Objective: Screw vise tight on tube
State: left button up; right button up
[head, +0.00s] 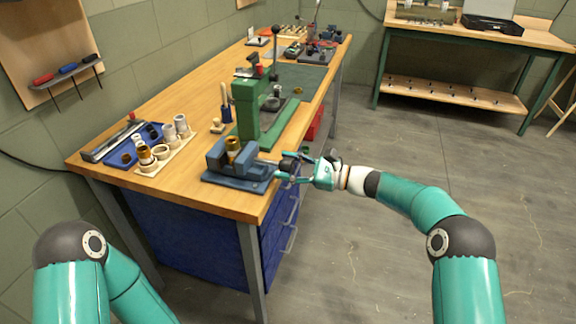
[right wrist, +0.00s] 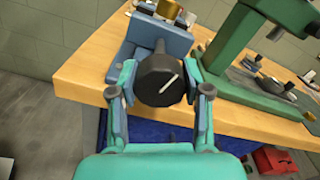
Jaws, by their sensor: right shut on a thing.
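The blue-grey vise (head: 240,166) stands at the near right corner of the wooden workbench. A brass-coloured tube (head: 233,148) stands upright between its jaws; in the right wrist view the tube (right wrist: 169,9) shows at the top edge. I cannot tell how tightly the jaws meet the tube. My right gripper (head: 284,168) is at the vise's screw end. In the right wrist view my right gripper (right wrist: 160,100) is shut around the dark round knob (right wrist: 160,80) with a white line on it. My left gripper is not in view; only part of my left arm shows.
A green press (head: 248,112) stands just behind the vise. A cream rack (head: 167,150) with several cylinders and a blue tray (head: 130,145) lie to the left on the workbench (head: 200,182). The floor right of the bench is clear.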

jog(key=shift+d+f, duration=0.1)
jog(key=shift+f, duration=0.15)
jog(key=o, duration=1.2)
jog(key=shift+r, duration=0.1)
jog(key=v, duration=1.2)
